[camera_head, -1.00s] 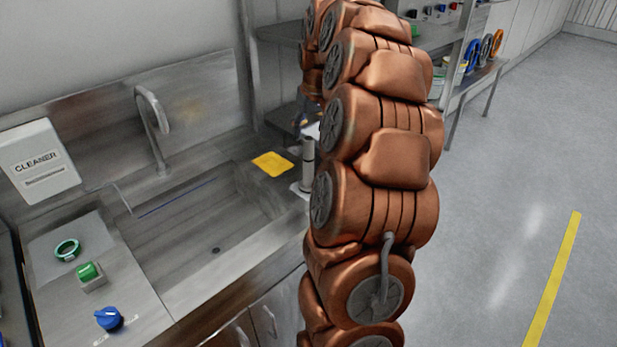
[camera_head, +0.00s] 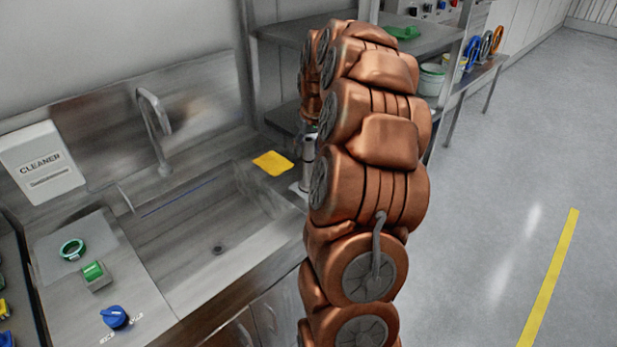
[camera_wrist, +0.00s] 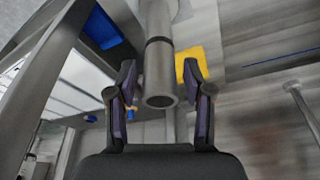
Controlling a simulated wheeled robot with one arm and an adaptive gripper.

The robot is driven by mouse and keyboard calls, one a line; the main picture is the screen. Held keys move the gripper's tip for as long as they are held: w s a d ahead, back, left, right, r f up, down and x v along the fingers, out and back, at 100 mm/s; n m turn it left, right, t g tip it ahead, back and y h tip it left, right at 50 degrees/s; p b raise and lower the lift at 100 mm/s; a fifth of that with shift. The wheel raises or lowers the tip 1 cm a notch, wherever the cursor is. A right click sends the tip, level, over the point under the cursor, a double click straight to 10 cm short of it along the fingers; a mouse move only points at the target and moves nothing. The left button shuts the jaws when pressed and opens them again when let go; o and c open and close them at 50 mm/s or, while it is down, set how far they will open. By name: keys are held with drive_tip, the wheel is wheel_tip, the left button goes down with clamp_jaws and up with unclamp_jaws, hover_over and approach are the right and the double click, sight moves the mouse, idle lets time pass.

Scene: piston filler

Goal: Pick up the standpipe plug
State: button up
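The standpipe plug (camera_head: 307,162) is a grey metal tube standing upright on a round base near the right end of the sink counter, partly hidden by my arm. In the wrist view, the standpipe plug (camera_wrist: 159,68) has its open end towards the camera and a dark ring around it. My gripper (camera_wrist: 159,70) is open, with one finger on each side of the tube in the picture. Gaps show between the fingers and the tube. I cannot tell how deep the tube sits between them. In the head view my arm hides the gripper.
A yellow cloth or pad (camera_head: 272,163) lies beside the plug on the counter, left of it. The sink basin (camera_head: 205,235), with a tall faucet (camera_head: 155,130), is further left. A metal shelf unit (camera_head: 282,33) stands behind my arm. The floor at right is clear.

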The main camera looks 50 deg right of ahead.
clamp_jaws()
drive_tip(key=shift+r, duration=0.15)
idle(0.6)
